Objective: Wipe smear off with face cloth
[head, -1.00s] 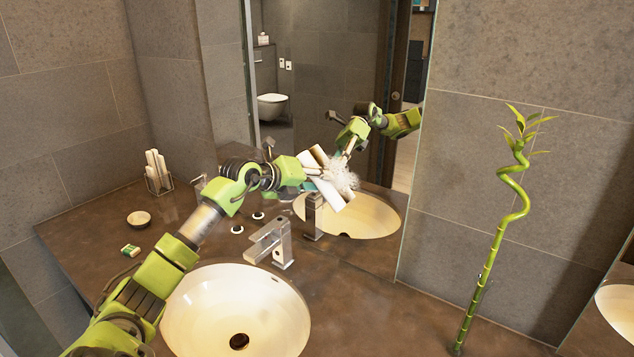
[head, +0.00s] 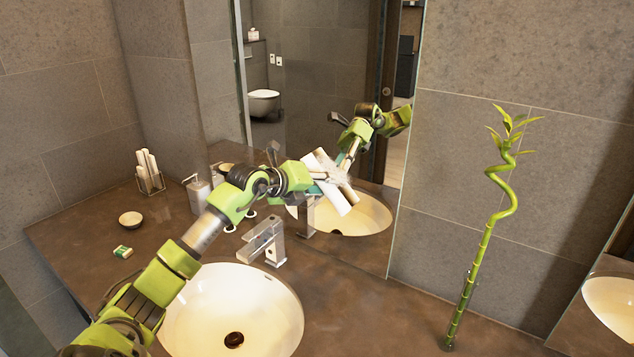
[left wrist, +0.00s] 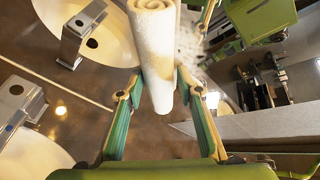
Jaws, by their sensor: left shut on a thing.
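The face cloth (head: 338,203) is a white roll held upright but tilted at the mirror (head: 312,100); in the left wrist view the cloth (left wrist: 154,45) has a yellowish-brown stain on its side. My left gripper (head: 314,188) is shut on it, with a finger on each side in the left wrist view (left wrist: 163,92). A faint whitish smear (head: 331,172) shows on the mirror beside the cloth, partly hidden by it. Whether the cloth touches the glass is hard to tell. My right gripper is not in view.
A tap (head: 266,240) and sink (head: 240,300) lie below my left arm. A soap dispenser (head: 197,192), dish (head: 131,218), small green-and-white box (head: 123,251) and holder of rolled cloths (head: 149,173) stand left. A bamboo plant (head: 489,230) stands right; the counter between is clear.

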